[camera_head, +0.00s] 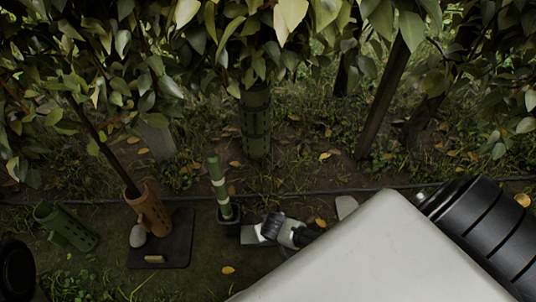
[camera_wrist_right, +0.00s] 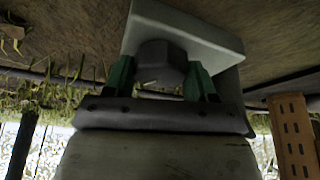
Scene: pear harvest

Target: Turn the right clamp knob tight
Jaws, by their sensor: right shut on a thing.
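In the right wrist view a dark, faceted clamp knob (camera_wrist_right: 160,66) sits against a pale grey block (camera_wrist_right: 190,28). The two green fingertips of my right gripper (camera_wrist_right: 160,78) are on either side of it, shut on it. In the head view my right gripper (camera_head: 272,228) reaches in low from the right, at a grey plate (camera_head: 250,236) near the ground. The knob cannot be made out there. A green post (camera_head: 218,187) with a pale band stands in a dark base just left of the plate. How tight the knob is cannot be seen. My left gripper is not in view.
A dark mat (camera_head: 175,245) at left bears an orange-brown perforated tube (camera_head: 149,209), a pale rounded stone (camera_head: 138,236) and a small tan piece (camera_head: 154,259). A green perforated tube (camera_head: 66,227) leans farther left. A thin dark hose (camera_head: 300,192) crosses behind. Leafy branches hang above.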

